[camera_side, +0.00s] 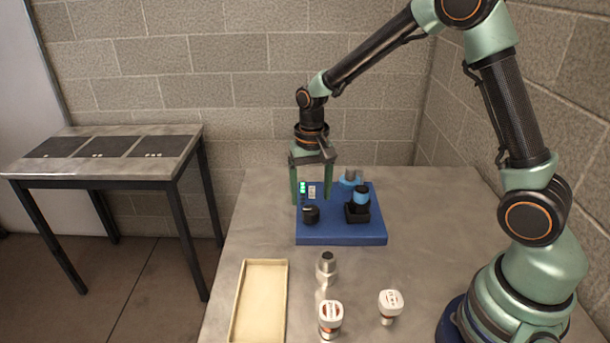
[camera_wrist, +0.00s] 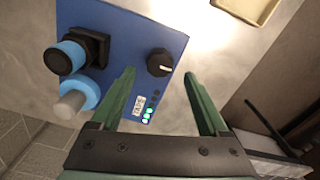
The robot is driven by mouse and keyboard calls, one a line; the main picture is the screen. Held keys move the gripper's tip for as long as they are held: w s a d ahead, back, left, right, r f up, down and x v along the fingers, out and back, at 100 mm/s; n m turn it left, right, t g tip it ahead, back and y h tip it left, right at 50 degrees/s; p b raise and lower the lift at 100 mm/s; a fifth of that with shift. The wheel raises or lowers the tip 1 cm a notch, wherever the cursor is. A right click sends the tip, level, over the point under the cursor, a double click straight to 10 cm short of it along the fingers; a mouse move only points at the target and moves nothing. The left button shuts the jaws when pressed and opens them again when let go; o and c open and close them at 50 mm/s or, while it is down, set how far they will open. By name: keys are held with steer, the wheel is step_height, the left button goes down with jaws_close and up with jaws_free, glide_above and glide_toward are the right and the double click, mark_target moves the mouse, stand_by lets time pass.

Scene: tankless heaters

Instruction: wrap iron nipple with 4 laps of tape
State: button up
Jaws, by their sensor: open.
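A blue plate device (camera_side: 345,234) bears a black knob (camera_side: 311,214), a small green light display (camera_side: 302,187) and a black square holder (camera_side: 362,213). A dark hollow cylinder (camera_side: 361,191) with a blue band stands in the holder; it may be the iron nipple, but I cannot be sure. Behind it is a grey cylinder in a blue ring (camera_side: 348,178), probably the tape. My gripper (camera_side: 311,201) points down above the plate's left side, open and empty. In the wrist view its fingertips (camera_wrist: 158,73) lie either side of the knob (camera_wrist: 159,62), with no visible contact.
A metallic fitting (camera_side: 327,268) stands in front of the plate. Two white-topped items (camera_side: 331,312) (camera_side: 390,301) stand nearer the front. An empty cream tray (camera_side: 262,302) lies front left. A side table (camera_side: 110,172) with dark panels is further left. The table right of the plate is clear.

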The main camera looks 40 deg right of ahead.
mark_target(312, 209)
step_height(312, 209, up, 8)
steer(key=shift+r, duration=0.25)
steer(key=s+r+n+t, duration=0.2)
steer(key=s+r+n, duration=0.1)
steer(key=s, duration=0.4)
steer(key=s+r+n+t, duration=0.3)
steer(key=s+r, duration=0.1)
steer(key=s, duration=0.3)
steer(key=shift+r+t, duration=0.25)
steer(key=shift+t, duration=0.05)
